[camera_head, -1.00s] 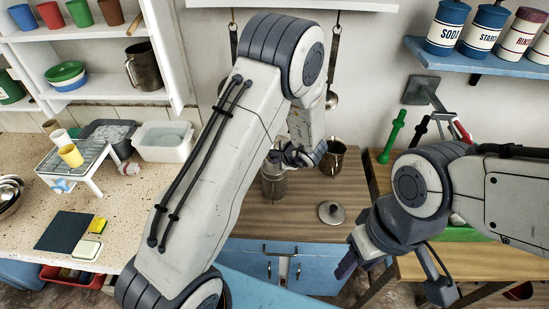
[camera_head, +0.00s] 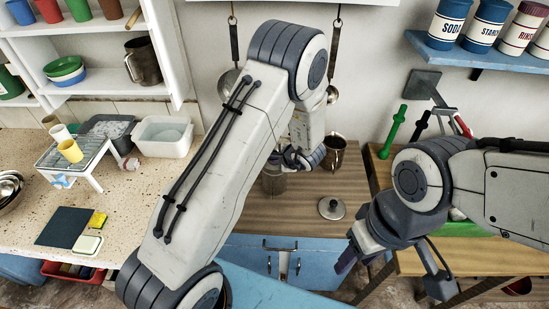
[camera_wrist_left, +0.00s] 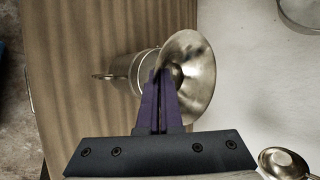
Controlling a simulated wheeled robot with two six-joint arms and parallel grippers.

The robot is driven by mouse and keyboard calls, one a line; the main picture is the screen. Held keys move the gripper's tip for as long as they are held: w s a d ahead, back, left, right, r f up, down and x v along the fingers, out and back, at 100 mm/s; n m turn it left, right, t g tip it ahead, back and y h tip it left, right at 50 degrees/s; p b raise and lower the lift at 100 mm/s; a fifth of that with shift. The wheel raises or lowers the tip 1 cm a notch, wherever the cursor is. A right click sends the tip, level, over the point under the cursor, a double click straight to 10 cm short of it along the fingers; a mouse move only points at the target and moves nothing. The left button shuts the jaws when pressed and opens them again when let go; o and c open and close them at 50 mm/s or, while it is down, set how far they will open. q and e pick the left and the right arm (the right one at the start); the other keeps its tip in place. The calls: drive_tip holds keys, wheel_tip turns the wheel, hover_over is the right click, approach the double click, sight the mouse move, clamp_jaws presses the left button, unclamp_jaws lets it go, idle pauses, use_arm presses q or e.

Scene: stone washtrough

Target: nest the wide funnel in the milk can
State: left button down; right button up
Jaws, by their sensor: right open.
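The wide funnel (camera_wrist_left: 198,80) is a shiny metal cone in the left wrist view, its broad mouth facing right. My left gripper (camera_wrist_left: 162,82) has its purple fingers closed on the funnel's side. The metal milk can (camera_wrist_left: 136,72) lies just behind the funnel's narrow end in that view; I cannot tell whether the spout is inside it. In the head view the milk can (camera_head: 273,181) stands on the wooden counter below my left gripper (camera_head: 293,162), partly covered by the arm. The funnel is hard to make out there. My right gripper (camera_head: 358,255) is open and empty at the counter's right front.
A metal jug (camera_head: 335,152) stands right of the can, and a round lid (camera_head: 331,208) lies in front of it. Ladles (camera_head: 229,82) hang on the wall behind. The wooden counter (camera_head: 300,222) is clear around the lid.

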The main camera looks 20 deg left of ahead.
use_arm(q)
drive_tip(key=shift+f, duration=0.5)
idle(0.4)
drive_tip(key=shift+f, duration=0.7)
drive_tip(key=c, duration=1)
unclamp_jaws()
drive_tip(key=shift+s, duration=0.1)
drive_tip(key=o, duration=0.3)
drive_tip(key=shift+f, duration=0.1)
drive_tip(key=shift+o, duration=0.2)
wheel_tip(320, 180, up, 7)
drive_tip(key=p, duration=0.9)
drive_tip(key=shift+r, duration=0.2)
